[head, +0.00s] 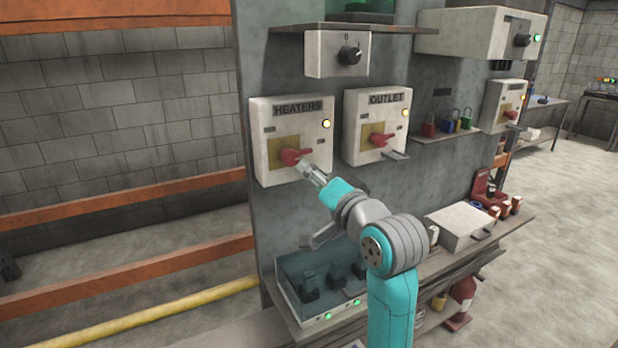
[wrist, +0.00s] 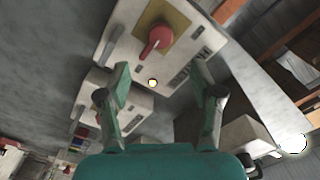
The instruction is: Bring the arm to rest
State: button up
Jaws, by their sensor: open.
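My arm reaches up from the bottom right of the head view to the panel, with my gripper (head: 309,170) just below and right of the red handle on the HEATERS box (head: 293,118). In the wrist view my gripper (wrist: 160,80) has its two fingers spread wide with nothing between them. The red handle (wrist: 156,40) on its yellow plate shows beyond the fingertips, apart from them as far as I can tell. A yellow lamp is lit on the HEATERS box.
The OUTLET box (head: 376,126) with its red handle stands right of HEATERS. A knob box (head: 337,53) sits above. Below my arm a clear-covered unit (head: 318,290) with green lights stands on the ledge. Padlocks (head: 449,126) sit on a shelf at right.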

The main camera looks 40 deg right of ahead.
jog(key=s+a+f+n+y, duration=0.15)
jog(key=s+a+f, duration=0.3)
jog(key=f, duration=0.45)
jog(key=s+a+f+n+g, duration=0.1)
jog(key=s+a+f+n, duration=0.3)
jog(key=f, duration=0.6)
jog(key=s+a+f, duration=0.2)
jog(key=a+f, duration=0.4)
jog(key=f, duration=0.3)
jog(key=s+a+f+n+y, duration=0.1)
jog(key=s+a+f+n, duration=0.1)
jog(key=s, duration=0.7)
jog(key=s+a+f+n+g+y, duration=0.1)
jog(key=s+a+f+n, duration=0.2)
jog(key=s, duration=0.6)
jog(key=s+a+f+n+y, duration=0.1)
jog(key=s+a+f+n, duration=0.1)
jog(key=s, duration=0.8)
jog(key=shift+a+f+n+g, duration=0.25)
jog(key=shift+a+n, duration=0.3)
jog(key=shift+a, duration=0.3)
jog(key=shift+y, duration=0.25)
